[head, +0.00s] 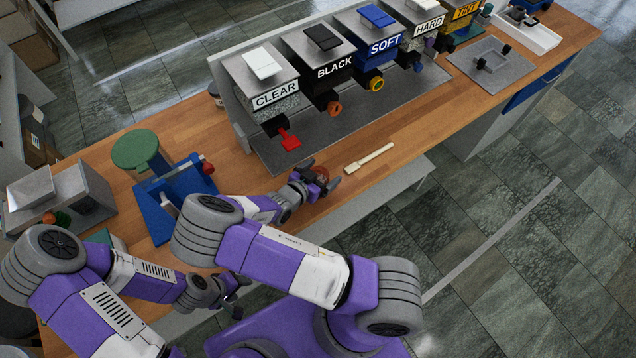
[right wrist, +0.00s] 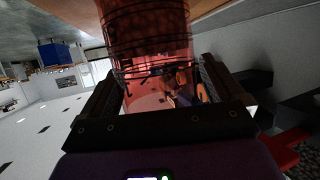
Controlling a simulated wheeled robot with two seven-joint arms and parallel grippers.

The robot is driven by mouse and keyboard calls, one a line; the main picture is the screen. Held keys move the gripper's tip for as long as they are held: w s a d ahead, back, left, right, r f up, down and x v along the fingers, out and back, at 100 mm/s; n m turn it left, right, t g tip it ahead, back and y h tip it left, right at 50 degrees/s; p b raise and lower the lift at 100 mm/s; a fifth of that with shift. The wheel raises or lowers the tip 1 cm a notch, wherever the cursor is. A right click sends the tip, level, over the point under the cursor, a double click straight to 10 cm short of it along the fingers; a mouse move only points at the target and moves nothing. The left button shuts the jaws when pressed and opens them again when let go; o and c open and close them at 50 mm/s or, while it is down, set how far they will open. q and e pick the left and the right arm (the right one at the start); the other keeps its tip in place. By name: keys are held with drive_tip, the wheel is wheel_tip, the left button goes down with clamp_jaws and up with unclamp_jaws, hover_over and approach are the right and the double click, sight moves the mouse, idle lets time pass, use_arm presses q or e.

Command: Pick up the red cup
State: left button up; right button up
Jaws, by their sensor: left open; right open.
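The red cup (head: 322,172) stands near the front edge of the wooden counter, mostly hidden by my right gripper (head: 316,182). In the right wrist view the cup (right wrist: 148,35) is see-through red with dark rings, and it reaches down between the two fingers of my right gripper (right wrist: 160,88). The fingers are open, one on each side of it; I cannot tell whether either touches it. My left gripper (head: 230,290) is open and empty, low in front of the counter, away from the cup.
A row of presses, with the CLEAR press (head: 262,85) and its red handle (head: 289,140) nearest, stands behind the cup on a grey mat (head: 385,118). A wooden paddle (head: 370,158) lies to its right. A blue stand (head: 165,215) is to the left.

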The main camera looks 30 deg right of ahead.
drive_tip(key=c, duration=1)
drive_tip(key=shift+c, duration=0.2)
